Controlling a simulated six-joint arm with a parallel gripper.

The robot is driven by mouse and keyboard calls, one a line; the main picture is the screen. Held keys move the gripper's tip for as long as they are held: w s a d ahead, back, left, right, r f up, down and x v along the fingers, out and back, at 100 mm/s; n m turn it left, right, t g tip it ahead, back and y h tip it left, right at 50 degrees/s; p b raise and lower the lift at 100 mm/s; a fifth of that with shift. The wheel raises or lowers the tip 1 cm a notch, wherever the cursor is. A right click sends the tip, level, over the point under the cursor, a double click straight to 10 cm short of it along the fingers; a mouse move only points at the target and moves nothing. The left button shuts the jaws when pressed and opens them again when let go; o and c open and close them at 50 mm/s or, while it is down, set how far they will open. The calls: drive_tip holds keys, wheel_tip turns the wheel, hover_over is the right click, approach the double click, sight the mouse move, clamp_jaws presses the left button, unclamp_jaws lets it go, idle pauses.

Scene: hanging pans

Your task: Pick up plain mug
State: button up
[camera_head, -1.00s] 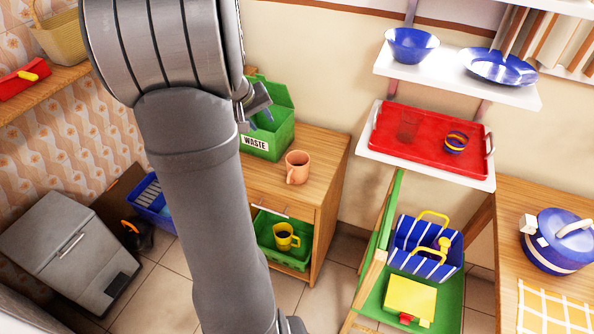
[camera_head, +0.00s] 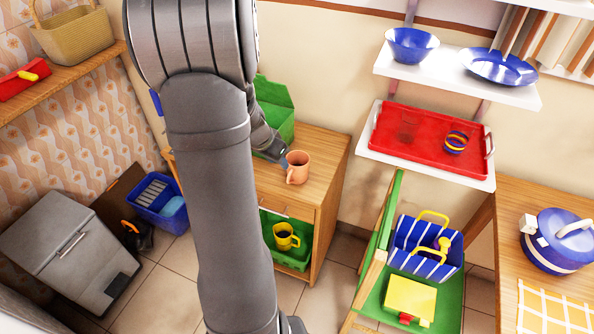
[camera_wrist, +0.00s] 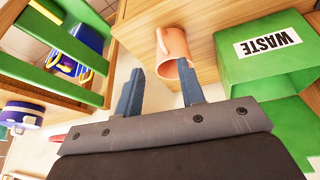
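In the head view my gripper (camera_head: 279,158) is low beside the mug's left side. I cannot tell whether a finger touches the mug. Nothing is seen held.
A green bin (camera_head: 275,105) stands behind the mug; its WASTE label shows in the wrist view. A red tray (camera_head: 400,120) lies on the white shelf at right. The cabinet's front right top is clear.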

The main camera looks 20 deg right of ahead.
sight(288, 177)
drive_tip(key=x, duration=1.2)
drive_tip(key=shift+w+a+f, duration=0.1)
drive_tip(key=shift+f, duration=0.15)
clamp_jaws()
